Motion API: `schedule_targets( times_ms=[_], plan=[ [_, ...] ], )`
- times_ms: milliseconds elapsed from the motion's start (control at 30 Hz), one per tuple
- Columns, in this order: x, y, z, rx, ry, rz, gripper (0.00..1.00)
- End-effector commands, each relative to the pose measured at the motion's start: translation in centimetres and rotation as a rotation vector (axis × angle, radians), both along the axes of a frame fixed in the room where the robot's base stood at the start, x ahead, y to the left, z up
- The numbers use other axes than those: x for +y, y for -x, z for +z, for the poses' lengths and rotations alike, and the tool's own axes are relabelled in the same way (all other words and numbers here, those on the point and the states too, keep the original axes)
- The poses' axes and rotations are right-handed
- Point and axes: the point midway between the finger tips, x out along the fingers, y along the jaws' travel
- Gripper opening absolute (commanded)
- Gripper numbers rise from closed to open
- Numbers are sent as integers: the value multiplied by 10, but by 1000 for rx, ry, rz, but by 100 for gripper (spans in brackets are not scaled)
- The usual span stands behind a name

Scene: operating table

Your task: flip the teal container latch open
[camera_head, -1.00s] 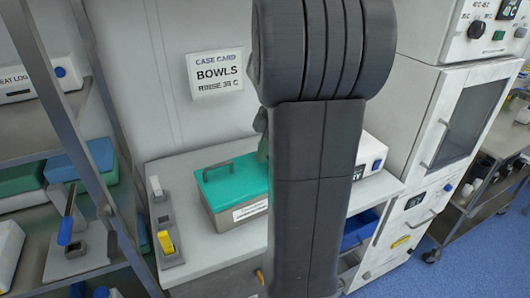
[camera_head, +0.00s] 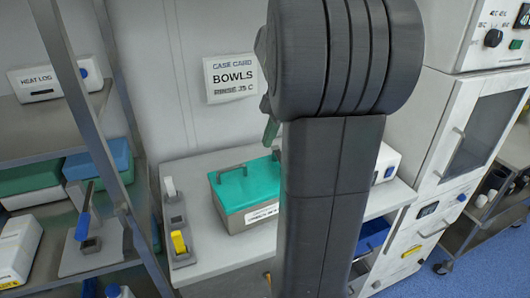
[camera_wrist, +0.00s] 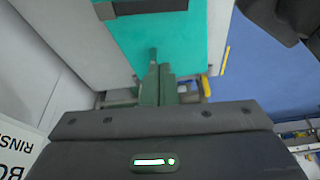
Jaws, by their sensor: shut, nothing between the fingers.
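The teal container (camera_head: 246,185) stands on the white counter, with a teal lid, a grey handle on top and a white label on its grey front. My arm hides its right end. In the wrist view, the teal lid (camera_wrist: 182,35) fills the upper middle. My gripper (camera_wrist: 154,58) is shut and empty, with its green fingers seen against the lid's near edge. I cannot tell if they touch it. One green finger also shows above the container in the head view (camera_head: 271,130). The latch cannot be clearly made out in either view.
White (camera_head: 170,187) and yellow (camera_head: 179,242) levers on grey plates stand left of the container. A metal shelf rack (camera_head: 100,150) is further left. A wall card (camera_head: 230,78) hangs behind. A white cabinet (camera_head: 450,140) stands right, and a blue bin (camera_head: 371,236) sits below the counter.

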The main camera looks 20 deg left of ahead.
Motion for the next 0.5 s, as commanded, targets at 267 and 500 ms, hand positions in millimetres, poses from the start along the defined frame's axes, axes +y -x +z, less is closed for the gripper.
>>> schedule_targets(
  times_ms=[267,500],
  plan=[
    [-9,-5,30,-1,-1,1,0],
    [-10,-5,33,1,0,1,0]
  ],
)
